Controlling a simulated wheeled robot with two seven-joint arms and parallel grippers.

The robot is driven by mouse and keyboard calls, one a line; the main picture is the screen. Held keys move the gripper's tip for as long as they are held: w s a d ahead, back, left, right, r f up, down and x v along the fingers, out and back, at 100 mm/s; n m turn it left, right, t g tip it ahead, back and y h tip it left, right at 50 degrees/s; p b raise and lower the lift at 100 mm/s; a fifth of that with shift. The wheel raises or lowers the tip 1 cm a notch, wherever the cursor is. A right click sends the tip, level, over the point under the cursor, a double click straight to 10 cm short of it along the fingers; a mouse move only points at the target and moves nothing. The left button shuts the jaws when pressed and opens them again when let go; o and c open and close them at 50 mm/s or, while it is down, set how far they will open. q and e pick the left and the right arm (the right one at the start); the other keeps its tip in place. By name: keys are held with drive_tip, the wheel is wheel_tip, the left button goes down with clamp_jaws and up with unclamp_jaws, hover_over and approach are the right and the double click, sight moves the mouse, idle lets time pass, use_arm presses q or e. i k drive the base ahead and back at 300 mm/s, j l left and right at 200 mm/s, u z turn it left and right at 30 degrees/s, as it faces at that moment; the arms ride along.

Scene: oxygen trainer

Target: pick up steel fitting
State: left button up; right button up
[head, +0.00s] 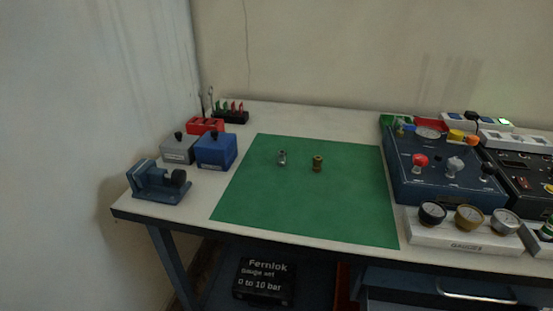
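The steel fitting (282,158) is a small silver-grey piece standing on the green mat (300,215), in the mat's upper left part. A similar brass fitting (318,163) stands a little to its right on the same mat, apart from it. Neither of my grippers shows in the head view, and nothing touches the steel fitting.
A blue vise (158,182), a grey box (178,149) and a blue box (215,152) stand left of the mat. A blue panel (440,190) with knobs and a gauge rack (463,237) stand at right. The mat around the fittings is clear.

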sight(281, 154)
drive_tip(key=i+j+u, duration=0.15)
drive_tip(key=i+j, duration=0.55)
